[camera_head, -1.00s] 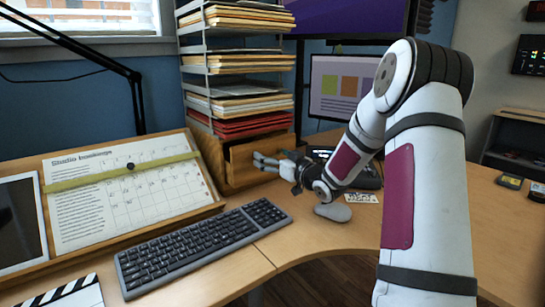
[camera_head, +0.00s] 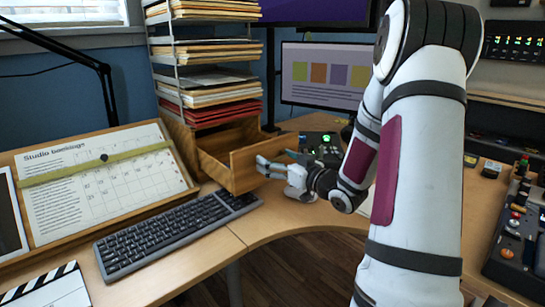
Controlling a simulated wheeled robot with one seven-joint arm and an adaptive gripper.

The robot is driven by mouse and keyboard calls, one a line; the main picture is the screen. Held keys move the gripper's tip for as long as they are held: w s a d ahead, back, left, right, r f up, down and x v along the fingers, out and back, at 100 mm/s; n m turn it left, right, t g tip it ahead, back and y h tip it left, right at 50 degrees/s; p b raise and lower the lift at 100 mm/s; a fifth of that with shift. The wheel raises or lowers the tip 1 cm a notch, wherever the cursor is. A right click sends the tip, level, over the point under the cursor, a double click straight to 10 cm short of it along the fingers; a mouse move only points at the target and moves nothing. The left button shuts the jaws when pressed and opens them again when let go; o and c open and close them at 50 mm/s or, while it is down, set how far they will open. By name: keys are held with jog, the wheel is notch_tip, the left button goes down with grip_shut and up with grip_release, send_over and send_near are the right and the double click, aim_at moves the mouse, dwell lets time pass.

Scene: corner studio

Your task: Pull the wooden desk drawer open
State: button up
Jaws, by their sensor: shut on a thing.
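The wooden desk drawer (camera_head: 241,170) sticks out of its small wooden case (camera_head: 183,137) under the paper trays, and its open inside shows behind the front board. My gripper (camera_head: 266,164) is at the right part of the drawer front, with its fingers pointing left. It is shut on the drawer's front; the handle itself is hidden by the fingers.
A black keyboard (camera_head: 175,233) lies in front of the case, close to the drawer. A calendar board (camera_head: 105,178) leans at the left. A control panel (camera_head: 517,240) stands at the right. Bare desk lies in front of the drawer.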

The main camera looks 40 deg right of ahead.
jog(key=shift+s+f, duration=0.1)
jog(key=o, duration=1.4)
jog(key=shift+o, duration=0.2)
jog(key=s, duration=1.2)
jog(key=shift+d, duration=0.3)
jog(key=shift+w, duration=0.1)
